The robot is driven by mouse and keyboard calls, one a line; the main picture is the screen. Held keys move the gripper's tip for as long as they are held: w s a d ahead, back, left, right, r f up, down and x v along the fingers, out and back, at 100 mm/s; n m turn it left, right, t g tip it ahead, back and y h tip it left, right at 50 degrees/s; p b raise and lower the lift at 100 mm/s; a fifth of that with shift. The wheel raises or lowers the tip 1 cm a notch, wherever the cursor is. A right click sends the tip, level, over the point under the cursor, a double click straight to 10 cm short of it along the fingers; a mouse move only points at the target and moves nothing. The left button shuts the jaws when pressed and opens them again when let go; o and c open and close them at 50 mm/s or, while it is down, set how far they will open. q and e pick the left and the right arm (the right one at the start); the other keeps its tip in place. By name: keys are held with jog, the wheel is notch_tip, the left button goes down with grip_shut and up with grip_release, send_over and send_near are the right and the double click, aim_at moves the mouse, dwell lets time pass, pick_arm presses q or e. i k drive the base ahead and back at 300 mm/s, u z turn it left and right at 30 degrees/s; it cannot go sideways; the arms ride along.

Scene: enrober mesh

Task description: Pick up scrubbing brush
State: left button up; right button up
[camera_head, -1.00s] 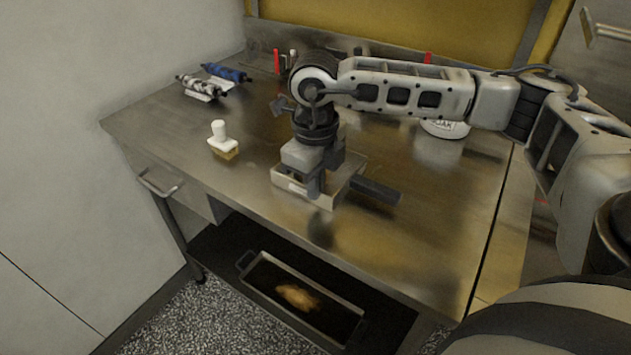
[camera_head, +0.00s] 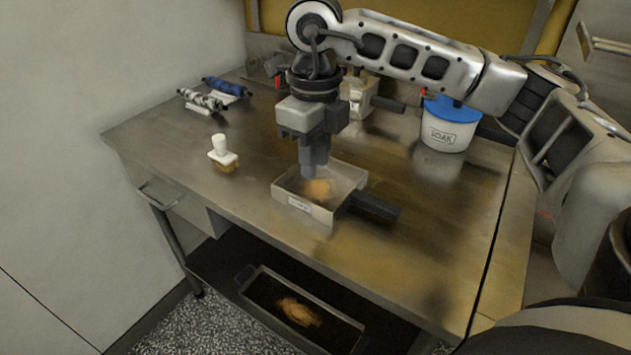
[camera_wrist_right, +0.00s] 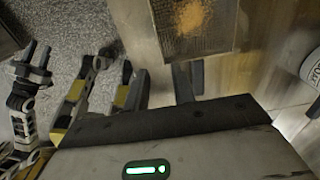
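The scrubbing brush (camera_head: 222,157), with a white knob handle and tan bristles, stands upright on the left part of the steel table (camera_head: 250,215). It is not seen in the right wrist view. My right gripper (camera_head: 316,168) points down over the shallow tray, to the right of the brush and apart from it. In the right wrist view its fingers (camera_wrist_right: 168,88) look spread, with nothing held between them. My left gripper (camera_wrist_right: 36,58) is outside the head view; it shows at the left of the right wrist view, its two fingers apart and empty.
The shallow tray (camera_head: 284,196) holds brown crumbs and has a black handle (camera_head: 374,207). A blue-lidded bucket (camera_head: 447,137) stands right. Blue and striped rollers (camera_head: 201,99) lie at the back left. A long pan (camera_head: 340,321) sits on the lower shelf. Table around the brush is clear.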

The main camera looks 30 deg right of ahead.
aim_at(223, 159)
jog(key=k, duration=1)
